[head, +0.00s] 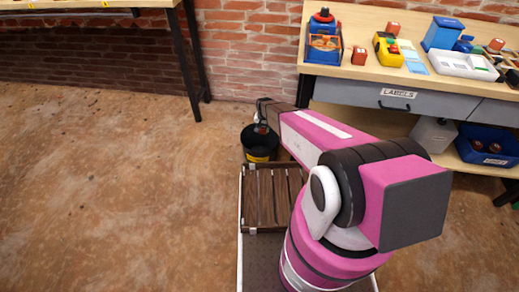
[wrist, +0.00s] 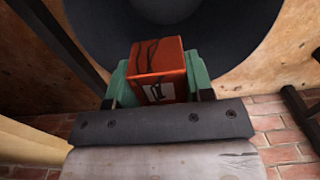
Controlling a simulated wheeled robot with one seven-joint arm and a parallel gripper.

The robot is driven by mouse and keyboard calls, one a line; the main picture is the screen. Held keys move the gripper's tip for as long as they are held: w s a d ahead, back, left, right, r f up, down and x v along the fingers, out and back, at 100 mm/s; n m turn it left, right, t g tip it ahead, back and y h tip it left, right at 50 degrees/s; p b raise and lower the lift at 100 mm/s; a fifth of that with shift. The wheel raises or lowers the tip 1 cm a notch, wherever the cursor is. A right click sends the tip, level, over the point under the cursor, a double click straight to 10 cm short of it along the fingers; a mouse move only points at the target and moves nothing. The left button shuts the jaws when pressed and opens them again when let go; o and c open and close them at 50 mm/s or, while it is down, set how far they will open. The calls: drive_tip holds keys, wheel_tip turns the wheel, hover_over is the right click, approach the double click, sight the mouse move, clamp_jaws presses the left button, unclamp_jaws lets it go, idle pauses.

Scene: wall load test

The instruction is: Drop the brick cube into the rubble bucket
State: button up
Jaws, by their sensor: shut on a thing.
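The brick cube (wrist: 156,62), orange-red with dark cracks, is between the green finger pads of my gripper (wrist: 158,80) in the wrist view. My gripper is shut on it. The black rubble bucket (wrist: 228,32) fills the space beyond the cube, its dark inside facing the camera. In the head view the rubble bucket (head: 251,147), with a yellow band low on it, stands on the floor near the wall. My gripper (head: 262,121) is over the bucket there, and the brick cube (head: 262,130) shows small below it. The exact height above the rim cannot be told.
A slatted wooden pallet (head: 265,200) lies in front of the bucket. A workbench (head: 345,68) with toys, other reddish cubes and a white tray (head: 462,64) stands at the right. Another table (head: 196,45) is at the upper left. The floor at the left is clear.

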drive_tip(key=shift+f, duration=2.4)
drive_tip(key=o, duration=1.1)
drive_tip(key=shift+c, duration=0.2)
drive_tip(key=shift+r, duration=0.1)
wheel_tip(320, 180, up, 11)
drive_tip(key=shift+f, duration=0.15)
